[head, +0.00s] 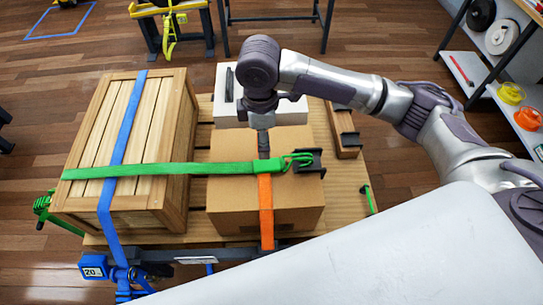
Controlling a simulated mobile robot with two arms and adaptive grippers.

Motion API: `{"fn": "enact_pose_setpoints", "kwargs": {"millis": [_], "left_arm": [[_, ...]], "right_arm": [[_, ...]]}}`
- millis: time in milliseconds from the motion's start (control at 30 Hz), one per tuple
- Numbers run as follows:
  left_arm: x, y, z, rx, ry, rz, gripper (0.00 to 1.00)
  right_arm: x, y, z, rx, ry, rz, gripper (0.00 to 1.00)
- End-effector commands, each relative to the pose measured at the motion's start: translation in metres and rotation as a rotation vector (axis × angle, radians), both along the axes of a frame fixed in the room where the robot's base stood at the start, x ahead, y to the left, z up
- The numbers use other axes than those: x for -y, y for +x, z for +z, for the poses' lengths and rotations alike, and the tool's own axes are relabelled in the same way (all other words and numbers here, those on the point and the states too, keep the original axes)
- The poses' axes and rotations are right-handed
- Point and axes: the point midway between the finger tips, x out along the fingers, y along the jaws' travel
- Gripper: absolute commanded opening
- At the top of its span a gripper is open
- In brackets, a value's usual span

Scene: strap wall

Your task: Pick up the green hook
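A green strap (180,169) runs across the wooden crate and the cardboard box. At its right end is a green wire hook (299,158), lying on the box top against a black edge piece (309,164). My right arm reaches in from the right. Its gripper (262,117) points down above the back of the box, left of and behind the hook, apart from it. Its fingers are small and dark here, and I cannot tell whether they are open. My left gripper is out of view.
The wooden crate (88,160) and cardboard box (232,195) stand on a pallet (202,110). A blue strap (122,140) crosses the crate, an orange strap (265,205) the box. A white box (226,112) stands behind. Another green piece (368,197) is at the pallet's right edge. Shelves (482,72) stand right.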

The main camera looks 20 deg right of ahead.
Motion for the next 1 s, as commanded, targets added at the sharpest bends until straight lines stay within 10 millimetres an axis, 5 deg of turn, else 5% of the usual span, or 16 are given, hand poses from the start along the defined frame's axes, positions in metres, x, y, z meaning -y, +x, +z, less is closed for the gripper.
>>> {"fn": "enact_pose_setpoints", "kwargs": {"millis": [267, 667, 1000], "left_arm": [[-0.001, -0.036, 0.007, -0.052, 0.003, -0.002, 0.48], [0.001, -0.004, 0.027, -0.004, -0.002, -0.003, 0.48], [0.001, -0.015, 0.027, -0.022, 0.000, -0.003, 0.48]], "right_arm": [[0.000, 0.000, -0.048, -0.002, 0.000, -0.002, 0.72], [0.000, 0.003, -0.089, -0.002, -0.001, -0.003, 0.72], [0.000, 0.003, -0.109, 0.002, 0.000, 0.000, 0.72]]}}
